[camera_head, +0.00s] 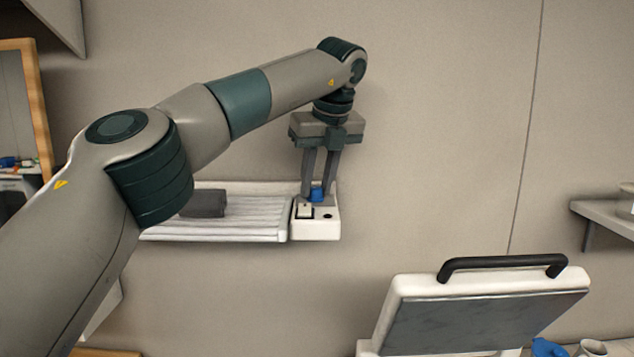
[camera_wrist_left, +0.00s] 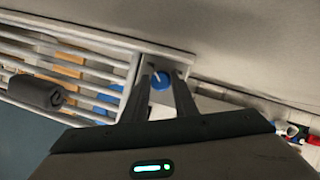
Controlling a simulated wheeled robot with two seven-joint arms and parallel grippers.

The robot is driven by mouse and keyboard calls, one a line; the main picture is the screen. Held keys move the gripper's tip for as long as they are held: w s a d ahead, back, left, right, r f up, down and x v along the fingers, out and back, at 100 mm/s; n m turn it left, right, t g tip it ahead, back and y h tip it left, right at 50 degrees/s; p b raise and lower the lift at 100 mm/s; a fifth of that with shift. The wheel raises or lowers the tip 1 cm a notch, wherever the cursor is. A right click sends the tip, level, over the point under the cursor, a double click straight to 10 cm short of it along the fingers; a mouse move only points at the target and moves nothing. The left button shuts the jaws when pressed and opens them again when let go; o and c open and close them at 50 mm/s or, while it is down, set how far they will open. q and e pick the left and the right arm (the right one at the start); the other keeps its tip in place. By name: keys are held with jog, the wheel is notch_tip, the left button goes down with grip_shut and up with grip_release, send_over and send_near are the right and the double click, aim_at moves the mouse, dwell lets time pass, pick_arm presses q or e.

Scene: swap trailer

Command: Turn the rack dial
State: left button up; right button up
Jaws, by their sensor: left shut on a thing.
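The rack dial (camera_head: 317,193) is a small blue knob on the white control box (camera_head: 318,230) at the right end of the wall rack (camera_head: 215,235). My left gripper (camera_head: 318,190) comes down on it from above and is shut on it. In the left wrist view the blue dial (camera_wrist_left: 160,80) sits between the two fingertips (camera_wrist_left: 160,84), with a pale mark on its top. The fingers hide part of its sides. My right gripper is not in view.
A dark grey rolled cloth (camera_head: 205,204) lies on the slatted rack, left of the box. A white lidded appliance with a black handle (camera_head: 500,264) stands at lower right. A shelf (camera_head: 605,215) is at the right edge. The wall between is bare.

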pick_arm(q)
jog(key=o, duration=0.7)
jog(key=shift+o, duration=0.2)
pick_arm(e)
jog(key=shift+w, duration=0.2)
pick_arm(q)
jog(key=shift+s+d+r, duration=0.1)
jog(key=shift+s+r, duration=0.05)
jog(key=shift+r, duration=0.3)
jog(key=p+v, duration=0.2)
jog(key=v, duration=1.4)
jog(key=shift+p, duration=0.35)
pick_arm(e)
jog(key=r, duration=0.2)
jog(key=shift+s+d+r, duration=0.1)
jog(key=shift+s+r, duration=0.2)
